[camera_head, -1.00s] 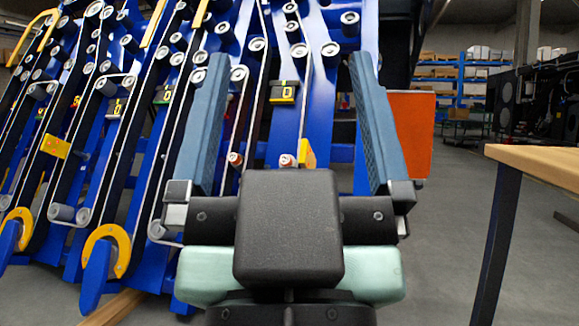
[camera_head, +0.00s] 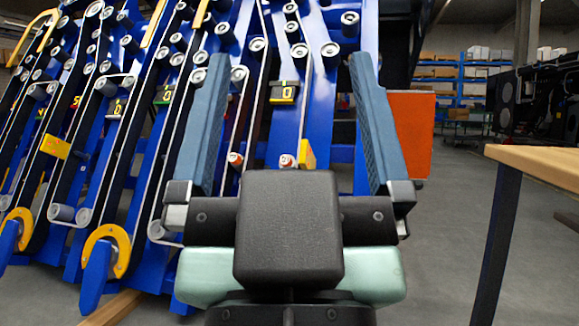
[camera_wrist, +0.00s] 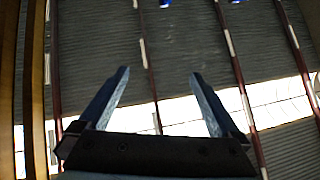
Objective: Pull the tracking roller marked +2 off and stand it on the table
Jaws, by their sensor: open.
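The blue harvester chassis (camera_head: 325,75) leans across the left and middle of the head view and bears several pale-ended rollers. I cannot make out a +2 mark on any roller. Two small orange-ended rollers, one at the left (camera_head: 235,158) and one at the right (camera_head: 287,160), show between my fingers. My gripper (camera_head: 289,58) is open and empty in front of the chassis, its fingers wide apart. It also shows in the wrist view (camera_wrist: 158,73), with nothing between the fingers. The table (camera_head: 535,154) is at the right, with a wooden top and dark legs; only part of it shows.
An orange panel (camera_head: 411,130) stands right of my gripper. Blue shelving (camera_head: 450,75) is far behind. Grey floor (camera_head: 445,235) lies open before the table. The wrist view shows the ribbed ceiling (camera_wrist: 185,45).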

